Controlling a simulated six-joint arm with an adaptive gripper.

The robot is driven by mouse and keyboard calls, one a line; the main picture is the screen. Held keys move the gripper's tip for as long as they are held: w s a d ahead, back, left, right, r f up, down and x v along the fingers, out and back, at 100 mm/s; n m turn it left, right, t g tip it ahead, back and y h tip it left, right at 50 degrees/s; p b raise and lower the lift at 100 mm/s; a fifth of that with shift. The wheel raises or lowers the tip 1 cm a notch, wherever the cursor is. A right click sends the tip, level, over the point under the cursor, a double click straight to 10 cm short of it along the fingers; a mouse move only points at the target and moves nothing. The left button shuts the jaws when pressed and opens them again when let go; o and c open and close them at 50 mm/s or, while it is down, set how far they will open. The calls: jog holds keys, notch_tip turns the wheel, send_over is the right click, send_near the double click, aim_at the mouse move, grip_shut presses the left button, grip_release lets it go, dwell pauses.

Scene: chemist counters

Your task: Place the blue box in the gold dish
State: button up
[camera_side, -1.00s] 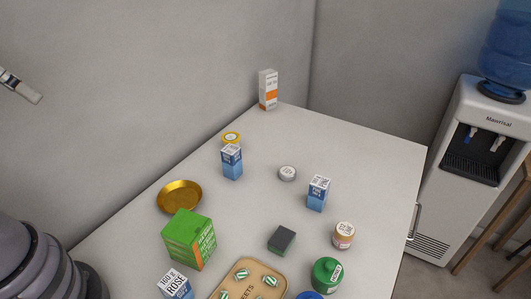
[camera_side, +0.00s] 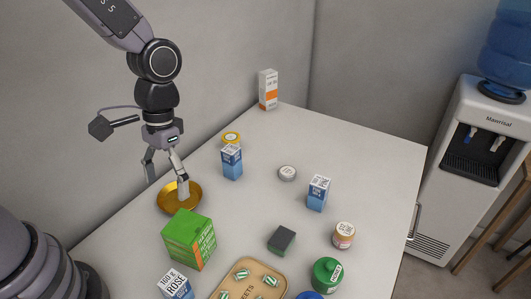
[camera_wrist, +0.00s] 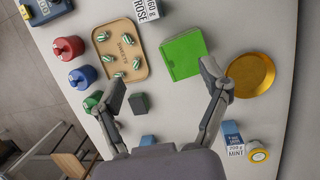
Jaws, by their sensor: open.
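The gold dish (camera_side: 168,203) is shallow, round and looks empty; in the wrist view it lies at the right (camera_wrist: 252,75). Several blue-and-white boxes stand on the counter. One (camera_side: 232,166) is beyond the dish, by a yellow-lidded jar; it is marked MINT in the wrist view (camera_wrist: 232,135). Another (camera_side: 318,195) is right of centre. A third, marked ROSE (camera_side: 177,287), is at the front edge of the picture. My gripper (camera_side: 167,181) is open and empty, pointing down by the dish. One fingertip overlaps the dish in the side view; I cannot tell its height.
A green box (camera_side: 188,241) stands close to the dish. A tan tray (camera_wrist: 127,39) holds striped sweets. A dark green block (camera_side: 282,240), jars (camera_side: 344,235), a grey-white tin (camera_side: 287,173) and an orange-white carton (camera_side: 268,90) stand around. The counter's far part is mostly clear.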

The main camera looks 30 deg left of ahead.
jog(key=g, duration=0.2)
send_near(175, 278)
jog(key=shift+y, duration=0.4)
jog(key=x, duration=0.6)
jog(key=shift+d, duration=0.25)
jog(key=shift+x, duration=3.05)
jog(key=shift+d, duration=0.1)
jog(key=shift+c, duration=0.4)
jog(key=c, duration=1.2)
jog(key=shift+c, duration=0.2)
